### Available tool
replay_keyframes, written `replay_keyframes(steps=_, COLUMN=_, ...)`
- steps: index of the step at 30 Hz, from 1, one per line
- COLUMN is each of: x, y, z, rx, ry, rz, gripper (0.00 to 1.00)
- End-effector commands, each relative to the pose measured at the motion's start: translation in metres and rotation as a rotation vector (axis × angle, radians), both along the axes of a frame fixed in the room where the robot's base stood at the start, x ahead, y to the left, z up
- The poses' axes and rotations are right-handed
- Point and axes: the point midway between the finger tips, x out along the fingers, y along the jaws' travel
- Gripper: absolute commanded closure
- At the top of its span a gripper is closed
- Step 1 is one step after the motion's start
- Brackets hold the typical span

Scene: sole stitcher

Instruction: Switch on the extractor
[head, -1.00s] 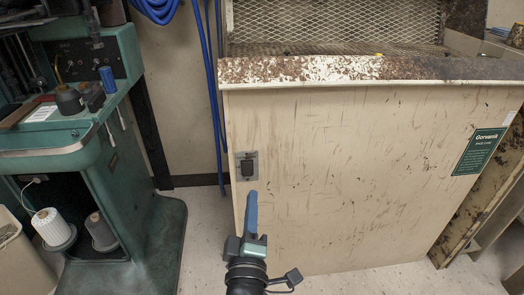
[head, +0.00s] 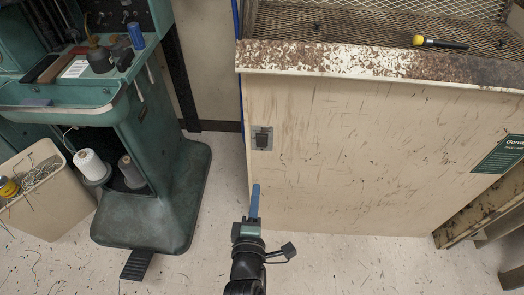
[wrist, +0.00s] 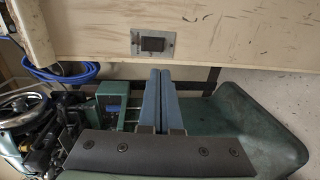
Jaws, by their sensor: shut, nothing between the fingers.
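The extractor is a cream, scratched cabinet (head: 380,150) with a rusty top edge and a mesh tray above. A dark rocker switch on a small grey plate (head: 262,138) sits at the left of its front panel. The switch also shows at the top of the wrist view (wrist: 153,44). Whether it is on or off I cannot tell. My gripper (head: 255,187) is below the switch in the head view, with its blue fingers together and empty. In the wrist view the closed fingertips (wrist: 160,72) lie just below the switch plate, apart from it.
A green stitching machine (head: 150,190) with thread cones stands at the left, a pedal at its foot. A bin of scraps (head: 45,205) is beside it. A yellow-ended torch-like tool (head: 440,42) lies on the mesh. Speckled floor in front of the cabinet is clear.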

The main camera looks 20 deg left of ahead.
Motion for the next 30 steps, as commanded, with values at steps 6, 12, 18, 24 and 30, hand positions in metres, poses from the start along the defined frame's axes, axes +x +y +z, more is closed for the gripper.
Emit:
replay_keyframes(steps=6, x=0.011, y=0.002, z=-0.003, rx=0.001, ry=-0.001, rz=-0.002, gripper=1.00)
replay_keyframes(steps=12, x=0.042, y=0.011, z=-0.010, rx=0.001, ry=-0.005, rz=-0.001, gripper=1.00)
replay_keyframes(steps=18, x=0.075, y=0.021, z=-0.014, rx=0.000, ry=-0.005, rz=0.000, gripper=1.00)
replay_keyframes(steps=24, x=0.106, y=0.031, z=-0.017, rx=0.000, ry=-0.003, rz=0.001, gripper=1.00)
replay_keyframes(steps=30, x=0.127, y=0.036, z=-0.018, rx=0.001, ry=-0.001, rz=0.000, gripper=1.00)
